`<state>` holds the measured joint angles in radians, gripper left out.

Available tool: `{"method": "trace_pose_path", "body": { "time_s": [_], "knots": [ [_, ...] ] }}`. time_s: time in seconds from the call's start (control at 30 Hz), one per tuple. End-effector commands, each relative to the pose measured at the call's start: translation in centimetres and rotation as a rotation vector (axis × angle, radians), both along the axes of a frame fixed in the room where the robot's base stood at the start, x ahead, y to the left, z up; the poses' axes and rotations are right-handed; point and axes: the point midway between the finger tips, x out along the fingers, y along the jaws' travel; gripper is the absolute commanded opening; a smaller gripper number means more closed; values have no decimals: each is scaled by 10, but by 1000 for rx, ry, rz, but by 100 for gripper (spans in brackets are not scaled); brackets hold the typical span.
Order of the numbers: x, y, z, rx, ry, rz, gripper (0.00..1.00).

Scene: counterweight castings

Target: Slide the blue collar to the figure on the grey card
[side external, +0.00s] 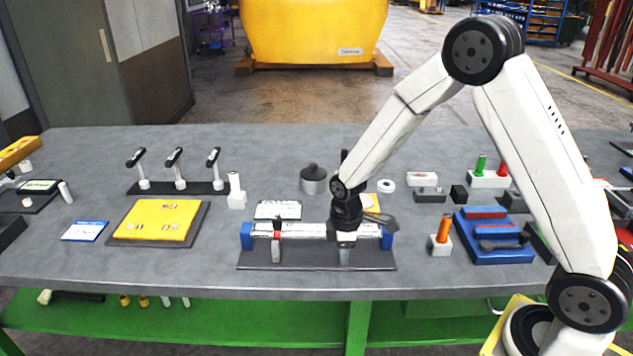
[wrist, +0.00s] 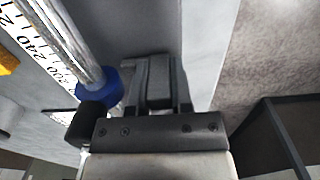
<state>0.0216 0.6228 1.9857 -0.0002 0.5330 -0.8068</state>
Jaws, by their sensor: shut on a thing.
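A metal rod with a white scale (side external: 300,230) runs between two blue end blocks (side external: 246,236) on a dark base plate. In the wrist view a blue collar (wrist: 98,90) sits around the rod (wrist: 68,38), beside my gripper (wrist: 158,85). My gripper (side external: 344,238) is at the right part of the rod in the side view and hides the collar there. It is shut on the collar; a grey tab (side external: 344,257) shows below it. A red collar (side external: 277,236) sits near the left end. A pale card (side external: 278,210) lies behind the rod; its figure is too small to read.
A yellow board (side external: 157,221) lies to the left, with a blue-edged card (side external: 85,230) beside it. A grey weight (side external: 313,180) stands behind the rod. An orange-handled piece (side external: 441,235) and a blue tray (side external: 490,256) stand to the right.

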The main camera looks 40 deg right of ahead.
Motion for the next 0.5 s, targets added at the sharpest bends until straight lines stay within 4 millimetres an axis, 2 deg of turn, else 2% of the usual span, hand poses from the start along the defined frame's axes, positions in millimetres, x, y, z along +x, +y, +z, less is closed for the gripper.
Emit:
{"method": "trace_pose_path", "body": {
  "time_s": [0.3, 0.5],
  "knots": [
    [-29, -31, 2, -1, -1, -3, 0],
    [-34, -36, 1, -1, -2, 0, 0]
  ]
}}
